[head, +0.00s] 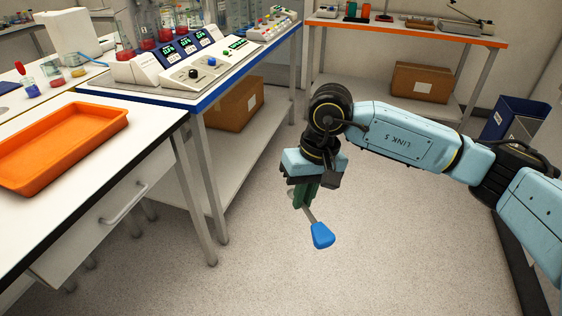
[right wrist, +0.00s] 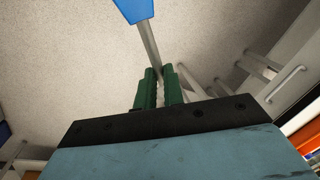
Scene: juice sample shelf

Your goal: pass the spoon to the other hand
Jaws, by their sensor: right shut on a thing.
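A spoon with a blue end (head: 322,235) and a thin grey metal shaft hangs from my right gripper (head: 304,200) in the head view. My right gripper is shut on the shaft, over the open floor to the right of the white bench. In the right wrist view the green fingers (right wrist: 158,88) close around the shaft, and the spoon's blue end (right wrist: 136,8) points away from them. The other end of the spoon is hidden by the gripper. My left gripper is not in view.
An orange tray (head: 62,145) sits on the white bench (head: 60,222) at left. Behind it, instruments and glassware (head: 165,22) stand on a blue-edged table. An orange-edged table (head: 412,34) stands at the back, a blue bin (head: 516,120) at right. The floor (head: 235,275) is clear.

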